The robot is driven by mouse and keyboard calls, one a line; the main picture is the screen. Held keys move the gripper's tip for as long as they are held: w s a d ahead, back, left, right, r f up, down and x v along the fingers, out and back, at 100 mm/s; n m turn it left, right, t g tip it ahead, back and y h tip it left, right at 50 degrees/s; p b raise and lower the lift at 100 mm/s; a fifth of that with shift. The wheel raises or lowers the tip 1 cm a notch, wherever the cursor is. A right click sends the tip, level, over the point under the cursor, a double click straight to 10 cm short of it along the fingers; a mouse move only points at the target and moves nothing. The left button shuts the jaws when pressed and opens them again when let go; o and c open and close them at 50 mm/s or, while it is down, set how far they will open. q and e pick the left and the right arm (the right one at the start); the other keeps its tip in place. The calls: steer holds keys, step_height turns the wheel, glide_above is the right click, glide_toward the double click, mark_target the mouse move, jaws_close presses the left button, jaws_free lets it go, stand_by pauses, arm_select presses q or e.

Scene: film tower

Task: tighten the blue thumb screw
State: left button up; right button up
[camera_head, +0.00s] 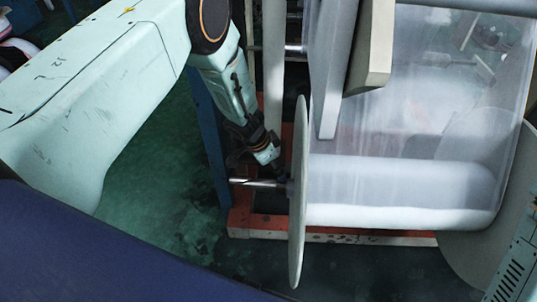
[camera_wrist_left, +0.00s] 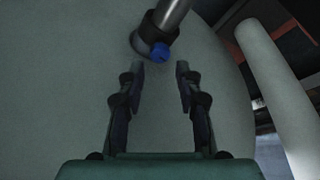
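The blue thumb screw (camera_wrist_left: 160,51) sits on a dark collar (camera_wrist_left: 153,38) around a metal shaft (camera_wrist_left: 176,12) in the left wrist view. The collar lies close against a large pale disc (camera_wrist_left: 60,70). My left gripper (camera_wrist_left: 159,68) is open, its two fingertips just short of the screw, one on either side of its line, with nothing between them. In the head view my left gripper (camera_head: 279,172) reaches down beside the upright disc (camera_head: 298,200), near the shaft (camera_head: 255,183); the blue screw cannot be made out there. My right gripper is not in view.
A roll of clear film (camera_head: 400,190) lies between the left disc and another disc (camera_head: 480,200) at right. Pale upright boards (camera_head: 335,70) stand above it. An orange-red base frame (camera_head: 240,220) and a blue post (camera_head: 207,130) are close to my left arm. Green floor (camera_head: 150,190) is open at left.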

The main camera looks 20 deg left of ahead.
arm_select(q)
steer(key=v, duration=0.8)
steer(key=shift+f, duration=0.1)
steer(key=s+d+f+n+h, duration=0.1)
steer(key=s+d+f+n, duration=0.1)
steer(key=s, duration=0.4)
steer(key=s+d+f+n+h, duration=0.1)
steer(key=s+d+f+n, duration=0.1)
steer(key=s, duration=0.3)
steer(key=s+a+f+n+g+y, duration=0.1)
steer(key=s+a+f+n+y, duration=0.1)
steer(key=s, duration=1)
steer(key=s+a+f+n+g+y, duration=0.2)
steer(key=s+a, duration=0.3)
steer(key=s, duration=0.7)
steer(key=shift+f+n+y, duration=0.15)
steer(key=shift+n+y, duration=0.35)
steer(key=shift+n, duration=0.3)
